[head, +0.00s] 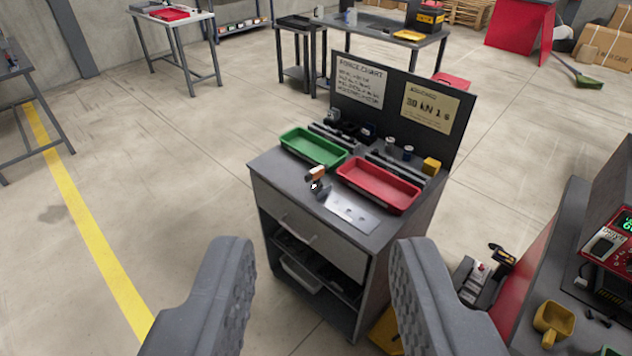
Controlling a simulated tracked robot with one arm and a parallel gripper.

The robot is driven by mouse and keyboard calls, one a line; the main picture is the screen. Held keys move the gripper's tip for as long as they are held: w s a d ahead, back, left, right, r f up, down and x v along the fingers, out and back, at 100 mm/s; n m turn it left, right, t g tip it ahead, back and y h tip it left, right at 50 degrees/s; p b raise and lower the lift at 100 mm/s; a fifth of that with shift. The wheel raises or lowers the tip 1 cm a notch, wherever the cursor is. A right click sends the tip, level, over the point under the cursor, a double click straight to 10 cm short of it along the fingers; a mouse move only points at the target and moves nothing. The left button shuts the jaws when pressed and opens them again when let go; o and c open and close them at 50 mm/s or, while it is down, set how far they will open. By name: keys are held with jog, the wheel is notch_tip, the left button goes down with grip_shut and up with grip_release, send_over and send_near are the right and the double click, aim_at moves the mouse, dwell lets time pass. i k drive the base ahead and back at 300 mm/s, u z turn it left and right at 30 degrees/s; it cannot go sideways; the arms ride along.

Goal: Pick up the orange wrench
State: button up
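No clearly recognisable orange wrench shows in the head view. A small orange and dark object (316,177) is on the top of the grey cabinet (275,180), between the green tray and the red tray; it is too small to tell whether it is a wrench. My gripper (322,250) is open and empty, with its two grey ridged fingers wide apart at the bottom of the view. The cabinet is ahead of it and shows between the fingers, with the orange object farther off.
A green tray (313,147), a red tray (378,185) and a metal plate (350,211) are on the cabinet top. A dark upright board (402,108) backs it. A bench with a yellow scoop (553,320) is at right. Open floor (160,180) lies to the left.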

aim_at(314, 175)
jog(key=u, duration=0.25)
jog(key=i, duration=1.45)
jog(key=u, duration=0.15)
